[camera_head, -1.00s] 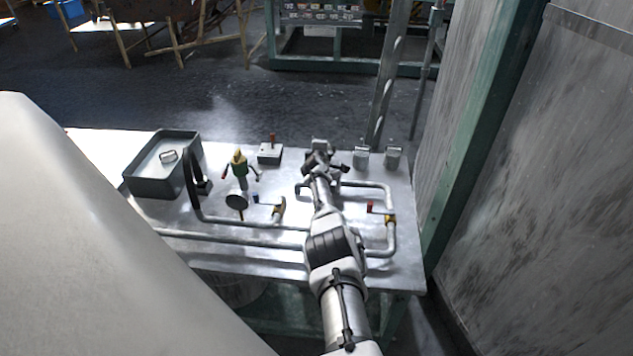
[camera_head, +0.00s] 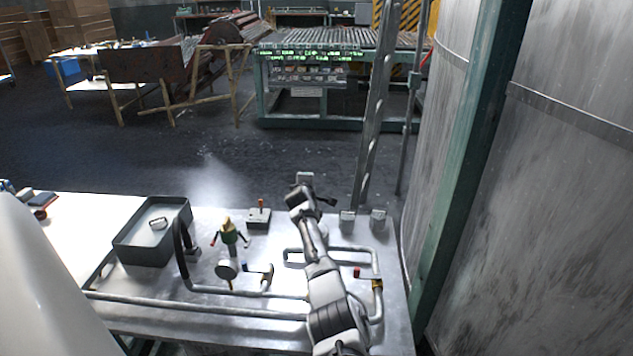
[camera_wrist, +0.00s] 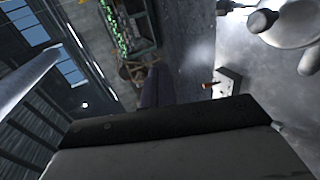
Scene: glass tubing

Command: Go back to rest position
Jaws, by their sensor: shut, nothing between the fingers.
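My gripper (camera_head: 325,201) is at the far end of my arm in the head view, above the back edge of the metal table (camera_head: 222,325). It is small and dark there, and its fingertips are hard to make out. It is shut and empty, with nothing hanging from it. In the wrist view a dark bar and a pale housing fill the lower part, and the far room shows tilted beyond them.
On the table stand a grey bin (camera_head: 150,259), a box with a red lever (camera_head: 259,217), a green-and-yellow valve piece (camera_head: 229,233) and bent metal tubing (camera_head: 190,307). Two small grey blocks (camera_head: 346,222) stand right of my arm. A large grey tank (camera_head: 560,200) is close on the right.

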